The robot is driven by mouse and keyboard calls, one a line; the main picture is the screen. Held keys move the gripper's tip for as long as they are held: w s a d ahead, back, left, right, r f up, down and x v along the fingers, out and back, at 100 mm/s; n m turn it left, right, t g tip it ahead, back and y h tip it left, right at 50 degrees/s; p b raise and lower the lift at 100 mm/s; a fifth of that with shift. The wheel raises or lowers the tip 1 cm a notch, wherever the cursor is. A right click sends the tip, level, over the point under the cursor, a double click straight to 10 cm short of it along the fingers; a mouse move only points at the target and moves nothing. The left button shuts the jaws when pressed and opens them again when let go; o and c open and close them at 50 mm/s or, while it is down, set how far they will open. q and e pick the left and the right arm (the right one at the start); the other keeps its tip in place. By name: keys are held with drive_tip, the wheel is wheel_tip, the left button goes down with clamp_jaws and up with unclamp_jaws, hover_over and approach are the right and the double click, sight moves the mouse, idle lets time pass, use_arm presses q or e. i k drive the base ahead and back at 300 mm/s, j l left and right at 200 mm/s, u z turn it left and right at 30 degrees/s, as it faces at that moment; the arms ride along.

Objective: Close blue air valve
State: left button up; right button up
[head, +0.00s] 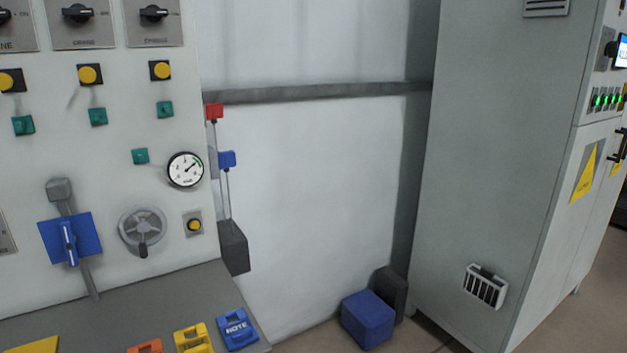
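The blue air valve (85,228) is on the front of the light grey panel at the lower left. It has a blue square plate with a narrow blue lever (68,243) at its middle. The lever stands close to upright, roughly in line with the grey pipe (91,284) that runs below the plate. A grey box (59,189) sits at the pipe's top. Neither of my grippers is in view, and nothing touches the valve.
Right of the valve are a grey handwheel (143,229), a yellow button (194,224) and a round gauge (186,170). A grey ledge (120,302) juts out below, with blue (236,329) and yellow (193,339) lockout pieces. A tall grey cabinet (495,150) stands right.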

sight(69, 239)
drive_tip(key=u, duration=1.3)
